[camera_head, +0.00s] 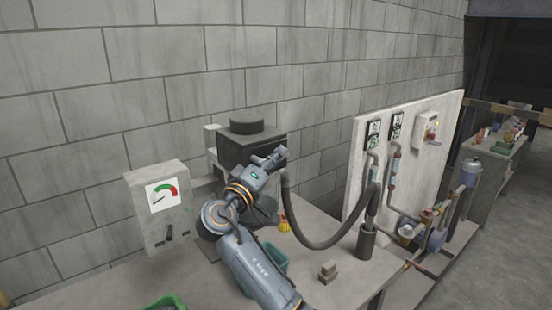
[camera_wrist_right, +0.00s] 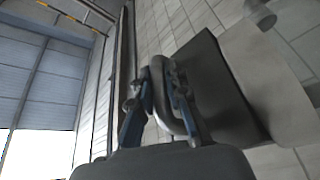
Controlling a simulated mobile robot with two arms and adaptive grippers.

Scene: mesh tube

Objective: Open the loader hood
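The loader's dark, box-shaped hood (camera_head: 235,152) stands against the block wall, with a short dark cylinder (camera_head: 247,127) on top. Whether the hood is closed or partly raised cannot be told. My right gripper (camera_head: 278,157) is at the hood's right front side. In the right wrist view, a curved metal handle (camera_wrist_right: 161,98) lies between the fingers of the right gripper (camera_wrist_right: 160,78), which appear closed around it. The dark hood face (camera_wrist_right: 212,85) is just beyond the handle. My right arm hides the lower front of the loader. My left gripper is not in view.
A gauge box (camera_head: 157,205) stands left of the loader. A thick dark hose (camera_head: 318,245) arches right to an upright cylinder (camera_head: 366,242) on the table (camera_head: 340,262). A small block (camera_head: 328,271), a green tray (camera_head: 166,302) and a teal bin (camera_head: 273,257) are near. A pipe panel (camera_head: 415,165) stands right.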

